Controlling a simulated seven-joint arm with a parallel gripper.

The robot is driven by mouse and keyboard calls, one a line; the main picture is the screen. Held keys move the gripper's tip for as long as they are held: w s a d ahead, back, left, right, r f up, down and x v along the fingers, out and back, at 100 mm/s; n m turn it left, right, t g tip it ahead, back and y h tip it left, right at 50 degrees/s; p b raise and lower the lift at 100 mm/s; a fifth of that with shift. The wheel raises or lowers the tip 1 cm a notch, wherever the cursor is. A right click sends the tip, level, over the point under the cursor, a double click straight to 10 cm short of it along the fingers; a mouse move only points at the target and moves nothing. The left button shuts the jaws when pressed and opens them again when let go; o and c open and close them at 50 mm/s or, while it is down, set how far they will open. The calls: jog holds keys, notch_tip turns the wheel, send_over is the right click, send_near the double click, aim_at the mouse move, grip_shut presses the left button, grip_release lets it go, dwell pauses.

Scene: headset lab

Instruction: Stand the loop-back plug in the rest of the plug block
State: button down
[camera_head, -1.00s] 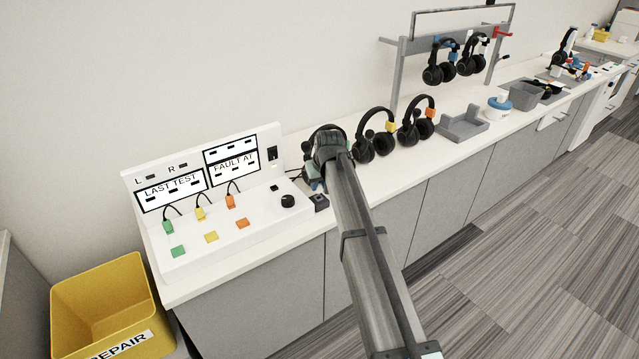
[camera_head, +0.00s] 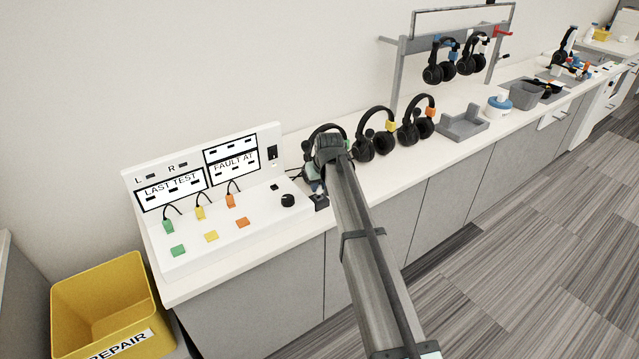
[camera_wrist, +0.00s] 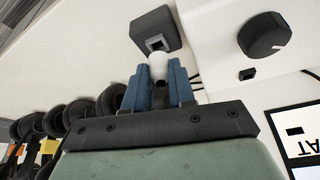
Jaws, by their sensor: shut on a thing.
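In the wrist view my gripper (camera_wrist: 160,78) has its blue fingers shut on the loop-back plug (camera_wrist: 157,64), whose pale rounded end shows between the fingertips. The dark plug block (camera_wrist: 154,22) lies just past the fingertips, with a small square opening in its near face. The plug's end appears close to that opening; whether they touch I cannot tell. In the head view the plug block (camera_head: 320,203) sits on the counter right of the white test panel, with my gripper (camera_head: 316,187) right above or beside it. The plug is hidden there by my arm.
The white test panel (camera_head: 205,235) with a black knob (camera_head: 288,200) stands left of the block. A headset (camera_head: 312,150) is close behind my wrist, and further headsets (camera_head: 374,140) stand to the right. A yellow bin (camera_head: 100,290) is at the lower left.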

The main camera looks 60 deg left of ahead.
aim_at(320, 186)
jog(key=shift+f, duration=0.6)
jog(key=c, duration=0.9)
grip_release()
jog(key=shift+o, duration=0.2)
notch_tip(320, 186, up, 8)
jog(key=shift+f, duration=0.2)
jog(key=shift+r, duration=0.15)
jog(key=s+d+f+m, duration=0.2)
jog(key=d, duration=1)
jog(key=w+d+m+t, duration=0.1)
jog(key=w+d, duration=0.4)
jog(key=d, duration=0.5)
jog(key=w+d+f+m, duration=0.1)
jog(key=w+d+m, duration=0.1)
jog(key=w+d, duration=0.4)
jog(key=d, duration=0.4)
jog(key=shift+w+f+t+h, duration=0.2)
jog(key=shift+f+t+h, duration=0.1)
jog(key=shift+t+h, duration=0.1)
